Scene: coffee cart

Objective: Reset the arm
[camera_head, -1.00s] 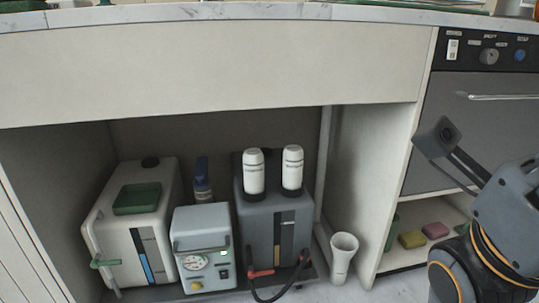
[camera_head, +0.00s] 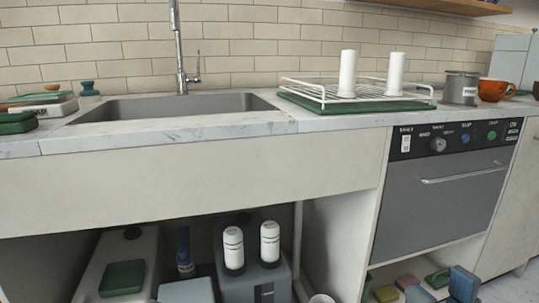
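Neither of my grippers shows in the head view now, and no part of either arm can be made out. The view takes in a sink counter (camera_head: 215,131) with an open cabinet below it and a grey dishwasher (camera_head: 430,200) at the right. Whether either gripper is open or shut is hidden.
A wire rack (camera_head: 355,90) with two white cylinders stands on a green mat right of the sink (camera_head: 190,107). A grey canister (camera_head: 460,88) and an orange cup (camera_head: 492,90) stand farther right. Tanks and two white-topped bottles (camera_head: 270,243) fill the cabinet. Coloured blocks (camera_head: 410,283) lie below the dishwasher.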

